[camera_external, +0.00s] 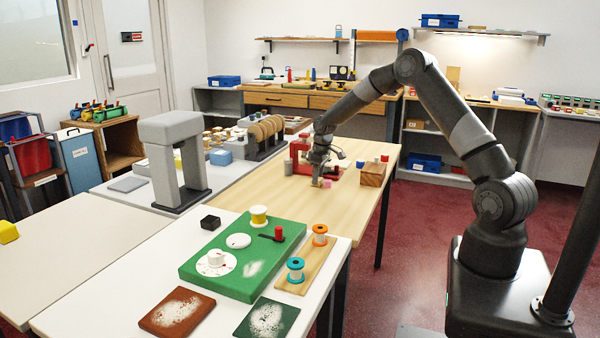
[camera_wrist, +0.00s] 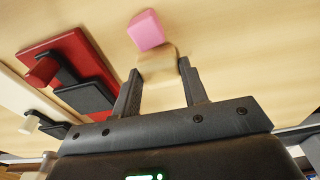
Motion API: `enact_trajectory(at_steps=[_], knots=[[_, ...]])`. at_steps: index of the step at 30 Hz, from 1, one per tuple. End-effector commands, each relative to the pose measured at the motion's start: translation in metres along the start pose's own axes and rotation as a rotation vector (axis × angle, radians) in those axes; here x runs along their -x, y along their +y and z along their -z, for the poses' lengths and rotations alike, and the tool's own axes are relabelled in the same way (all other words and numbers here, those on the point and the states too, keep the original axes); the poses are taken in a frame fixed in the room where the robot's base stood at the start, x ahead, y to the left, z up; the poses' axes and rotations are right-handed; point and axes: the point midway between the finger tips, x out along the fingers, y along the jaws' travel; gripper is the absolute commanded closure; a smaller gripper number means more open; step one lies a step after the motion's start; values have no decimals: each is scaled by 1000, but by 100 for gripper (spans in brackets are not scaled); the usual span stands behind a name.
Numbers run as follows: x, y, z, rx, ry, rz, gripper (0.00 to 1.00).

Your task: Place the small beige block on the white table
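My gripper (camera_external: 318,179) is low over the light wooden table (camera_external: 362,152). In the wrist view, my gripper's fingertips (camera_wrist: 159,72) are on both sides of the small beige block (camera_wrist: 157,66), which fills the gap between them. The fingers look shut on it. Whether the block rests on the table or is just above it I cannot tell. A pink block (camera_wrist: 146,30) is right beside the beige block, and it also shows in the external view (camera_external: 327,183). A white table (camera_external: 160,260) stands in the foreground.
A red stand (camera_wrist: 70,65) is left of my gripper, and a wooden box (camera_external: 373,174) with small blocks is right of it. The white table holds a green board (camera_external: 215,278), a spool board (camera_external: 303,268), a black block (camera_external: 210,222) and two powdery swatches. A grey arch (camera_external: 175,160) stands behind.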

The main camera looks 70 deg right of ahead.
Motion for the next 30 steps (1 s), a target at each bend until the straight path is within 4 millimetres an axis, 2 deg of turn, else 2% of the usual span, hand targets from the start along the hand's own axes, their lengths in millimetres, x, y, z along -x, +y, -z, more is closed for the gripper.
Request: enact_trajectory(at_steps=[1, 7, 17, 20, 30], knots=[[0, 0, 0, 0, 0, 0, 56], [0, 0, 0, 0, 0, 0, 40], [6, 0, 1, 0, 1, -1, 39], [19, 1, 1, 0, 3, -3, 39], [90, 1, 1, 0, 3, -3, 39]])
